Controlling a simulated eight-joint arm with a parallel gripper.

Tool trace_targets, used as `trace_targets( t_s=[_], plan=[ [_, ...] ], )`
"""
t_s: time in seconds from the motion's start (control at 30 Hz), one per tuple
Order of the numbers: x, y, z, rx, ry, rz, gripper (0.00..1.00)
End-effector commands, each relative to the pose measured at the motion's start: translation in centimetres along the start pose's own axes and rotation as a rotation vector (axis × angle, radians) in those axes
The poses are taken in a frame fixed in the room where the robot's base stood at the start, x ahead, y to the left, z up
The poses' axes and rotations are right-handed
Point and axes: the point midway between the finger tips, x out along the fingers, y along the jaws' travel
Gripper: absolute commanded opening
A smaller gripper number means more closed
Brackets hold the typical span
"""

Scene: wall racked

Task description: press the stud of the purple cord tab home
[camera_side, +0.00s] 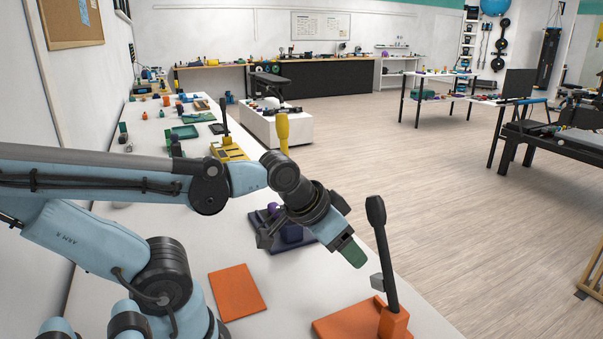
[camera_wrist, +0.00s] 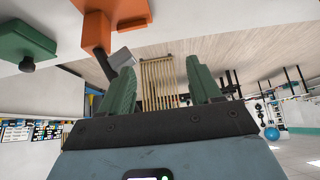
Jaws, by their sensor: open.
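A small purple piece (camera_side: 272,207) shows just left of my wrist in the side view, by a dark blue-purple fixture (camera_side: 291,234) that my gripper partly covers. I cannot tell whether either is the purple cord tab, and no stud can be made out. My gripper (camera_side: 352,252) is tilted down to the right above the bench's right edge, apart from the orange lever stand. In the wrist view my gripper (camera_wrist: 160,66) has its two green fingers spread with nothing between them. No purple thing shows in that view.
An orange stand (camera_side: 395,322) with an upright black lever (camera_side: 384,248) stands close right of my gripper. A flat orange plate (camera_side: 237,292) lies on the white bench (camera_side: 290,285). A yellow fixture (camera_side: 229,151) is farther back. A green block (camera_wrist: 25,38) shows in the wrist view.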

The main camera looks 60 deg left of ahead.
Motion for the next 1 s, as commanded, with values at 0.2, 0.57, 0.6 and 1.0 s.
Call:
trace_targets(
  t_s=[0.2, 0.57, 0.6, 1.0],
  plan=[
    [0.0, 0.0, 0.0, 0.000, 0.000, 0.000, 0.63],
    [-0.2, -0.4, 0.3, 0.096, -0.020, -0.034, 0.37],
    [-0.4, -0.8, 0.5, 0.167, -0.038, -0.059, 0.31],
    [-8.1, -9.2, -0.7, 1.438, -0.556, -0.547, 0.00]
  ],
)
